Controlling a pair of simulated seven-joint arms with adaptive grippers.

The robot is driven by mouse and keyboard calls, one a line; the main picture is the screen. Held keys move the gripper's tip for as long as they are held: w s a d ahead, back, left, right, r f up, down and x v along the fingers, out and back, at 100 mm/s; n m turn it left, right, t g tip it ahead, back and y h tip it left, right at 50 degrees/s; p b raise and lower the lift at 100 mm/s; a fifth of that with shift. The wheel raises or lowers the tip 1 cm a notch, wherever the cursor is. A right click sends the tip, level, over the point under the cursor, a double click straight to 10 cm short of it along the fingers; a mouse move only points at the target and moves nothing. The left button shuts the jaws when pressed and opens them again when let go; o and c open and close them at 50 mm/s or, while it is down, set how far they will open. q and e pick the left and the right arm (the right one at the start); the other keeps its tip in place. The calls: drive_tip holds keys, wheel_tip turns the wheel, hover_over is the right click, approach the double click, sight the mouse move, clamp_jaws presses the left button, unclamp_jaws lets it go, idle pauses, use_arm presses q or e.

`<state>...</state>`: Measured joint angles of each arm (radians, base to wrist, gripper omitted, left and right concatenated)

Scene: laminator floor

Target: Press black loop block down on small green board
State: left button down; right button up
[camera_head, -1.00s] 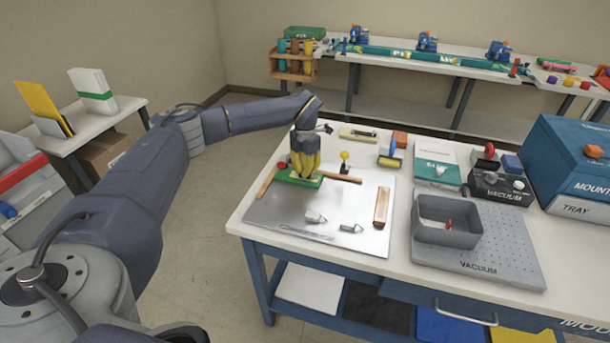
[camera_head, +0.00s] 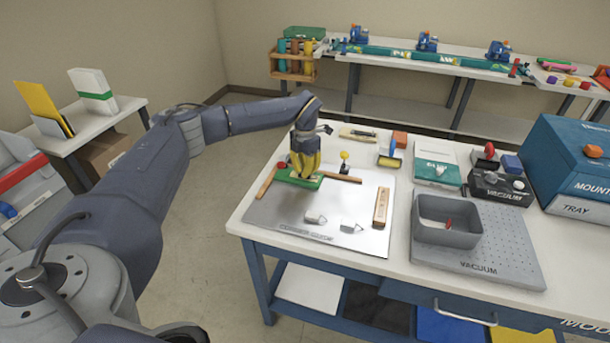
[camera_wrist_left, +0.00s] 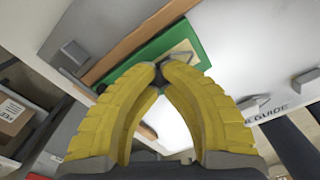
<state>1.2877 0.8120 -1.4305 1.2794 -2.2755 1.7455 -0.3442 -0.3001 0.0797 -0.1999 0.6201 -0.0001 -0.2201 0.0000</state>
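The small green board (camera_head: 311,183) lies at the back left of the metal plate, by the wooden strips. It also shows in the left wrist view (camera_wrist_left: 186,50), with a pale patch on it. My left gripper (camera_head: 303,173) points down over the board with its yellow fingers. In the left wrist view its fingertips (camera_wrist_left: 160,70) nearly meet around a small dark piece (camera_wrist_left: 159,78), which looks like the black loop block. The fingers hide most of the block, and I cannot tell whether it touches the board. My right gripper is not in view.
The metal plate (camera_head: 280,220) carries wooden strips (camera_head: 343,178), a wooden block (camera_head: 381,207) and two small grey pieces (camera_head: 351,226). A yellow-topped pin (camera_head: 344,156) stands close behind the board. A grey bin (camera_head: 447,221) sits on the vacuum plate (camera_head: 500,262) to the right.

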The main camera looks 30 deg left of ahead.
use_arm(q)
drive_tip(key=shift+r, duration=3.45)
